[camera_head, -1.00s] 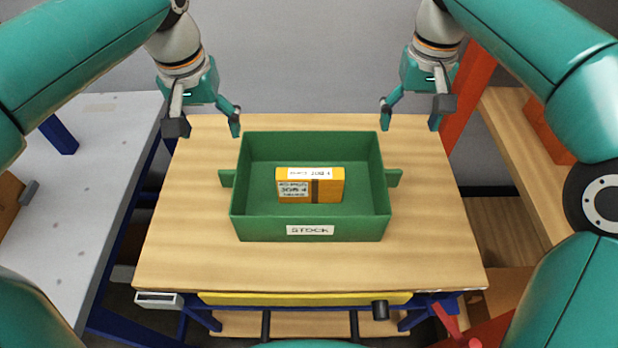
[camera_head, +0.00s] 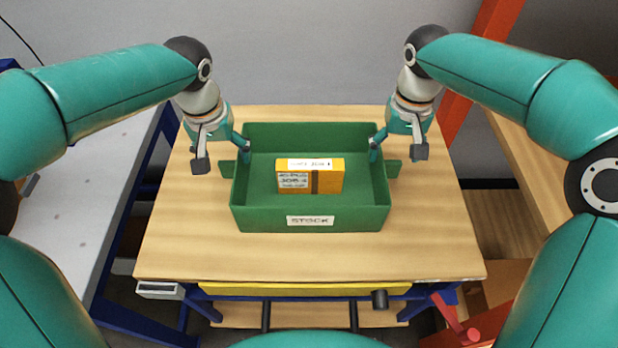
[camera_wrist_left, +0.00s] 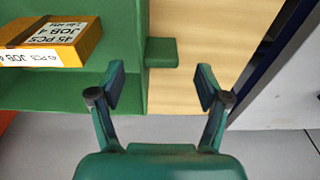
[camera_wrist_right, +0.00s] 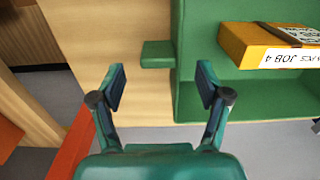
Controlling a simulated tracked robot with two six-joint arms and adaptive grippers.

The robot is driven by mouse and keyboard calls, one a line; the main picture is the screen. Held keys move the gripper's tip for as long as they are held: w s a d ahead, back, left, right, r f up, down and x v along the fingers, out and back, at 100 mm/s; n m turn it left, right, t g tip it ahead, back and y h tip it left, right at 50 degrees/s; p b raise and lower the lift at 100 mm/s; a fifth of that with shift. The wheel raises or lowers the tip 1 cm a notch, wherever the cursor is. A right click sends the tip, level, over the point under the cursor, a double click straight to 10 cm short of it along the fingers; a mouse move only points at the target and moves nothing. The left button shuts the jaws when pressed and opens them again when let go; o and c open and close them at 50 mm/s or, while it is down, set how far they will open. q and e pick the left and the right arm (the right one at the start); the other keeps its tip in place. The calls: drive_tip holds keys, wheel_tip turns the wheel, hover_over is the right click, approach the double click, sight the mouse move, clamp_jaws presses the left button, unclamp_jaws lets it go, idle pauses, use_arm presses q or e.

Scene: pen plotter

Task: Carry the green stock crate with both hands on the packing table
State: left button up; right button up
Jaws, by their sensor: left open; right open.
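The green stock crate (camera_head: 310,218) stands upright on the packing table (camera_head: 310,262), with a white STOCK label on its front. An orange-yellow box (camera_head: 328,181) stands inside it. The crate has a handle tab on each side: the left tab (camera_wrist_left: 161,52) and the right tab (camera_wrist_right: 157,54). My left gripper (camera_head: 223,158) is open and empty near the left tab, one finger by the crate's side wall. My right gripper (camera_head: 398,155) is open and empty near the right tab, likewise with one finger by the wall. In each wrist view the tab lies ahead, between the spread fingers and not gripped.
A grey-white table (camera_head: 75,215) with blue legs is at the left. A wooden bench (camera_head: 520,170) with a red-orange post (camera_head: 492,30) is at the right. The tabletop in front of the crate is clear.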

sight(228, 162)
use_arm(q)
drive_tip(key=f, duration=0.5)
drive_tip(key=shift+w+f, duration=0.35)
use_arm(e)
wheel_tip(228, 162, down, 6)
drive_tip(key=shift+r, duration=0.1)
use_arm(q)
clamp_jaws()
use_arm(e)
clamp_jaws()
